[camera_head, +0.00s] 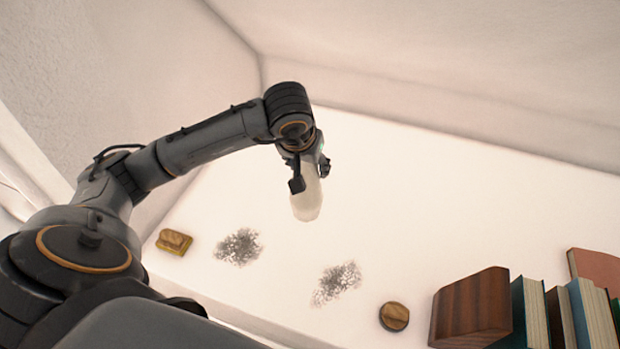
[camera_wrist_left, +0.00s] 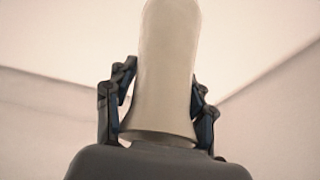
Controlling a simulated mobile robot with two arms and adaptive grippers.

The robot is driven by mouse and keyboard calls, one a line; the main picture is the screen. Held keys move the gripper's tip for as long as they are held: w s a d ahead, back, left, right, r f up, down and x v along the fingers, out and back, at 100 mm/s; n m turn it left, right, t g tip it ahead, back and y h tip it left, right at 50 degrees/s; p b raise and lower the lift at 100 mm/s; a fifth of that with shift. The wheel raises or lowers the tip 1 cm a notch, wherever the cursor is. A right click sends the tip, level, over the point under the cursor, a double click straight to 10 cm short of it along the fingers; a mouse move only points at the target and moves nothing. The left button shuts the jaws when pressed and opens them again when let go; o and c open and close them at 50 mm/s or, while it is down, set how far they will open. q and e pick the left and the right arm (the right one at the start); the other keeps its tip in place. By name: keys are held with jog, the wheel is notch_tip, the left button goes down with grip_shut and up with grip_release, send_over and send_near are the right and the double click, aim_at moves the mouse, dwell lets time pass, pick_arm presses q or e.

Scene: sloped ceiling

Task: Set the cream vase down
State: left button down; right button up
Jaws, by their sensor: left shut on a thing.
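The cream vase (camera_head: 307,200) is held in my left gripper (camera_head: 311,181), over the white surface in the head view. In the left wrist view the vase (camera_wrist_left: 165,75) is a pale, smooth body with a flared end close to my palm. The fingers of my left gripper (camera_wrist_left: 160,105) close on it from both sides. In the head view the upper part of the vase is hidden by the gripper. I cannot tell whether its lower end touches the surface. My right gripper is not in view.
Two dark speckled patches (camera_head: 239,247) (camera_head: 336,283) mark the white surface (camera_head: 430,200). A brown wooden block (camera_head: 472,308) stands beside several books (camera_head: 530,312) at lower right. The surface right of the vase is clear.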

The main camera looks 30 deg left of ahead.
pick_arm(q)
jog(key=w+a+f+b, duration=0.2)
jog(key=w+f, duration=0.3)
jog(key=f, duration=0.4)
jog(key=shift+a+f, duration=0.2)
jog(key=shift+a, duration=0.55)
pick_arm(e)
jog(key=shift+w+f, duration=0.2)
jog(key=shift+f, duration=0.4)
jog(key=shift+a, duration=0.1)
pick_arm(q)
jog(key=shift+c, duration=2.3)
grip_release()
jog(key=shift+f, duration=0.1)
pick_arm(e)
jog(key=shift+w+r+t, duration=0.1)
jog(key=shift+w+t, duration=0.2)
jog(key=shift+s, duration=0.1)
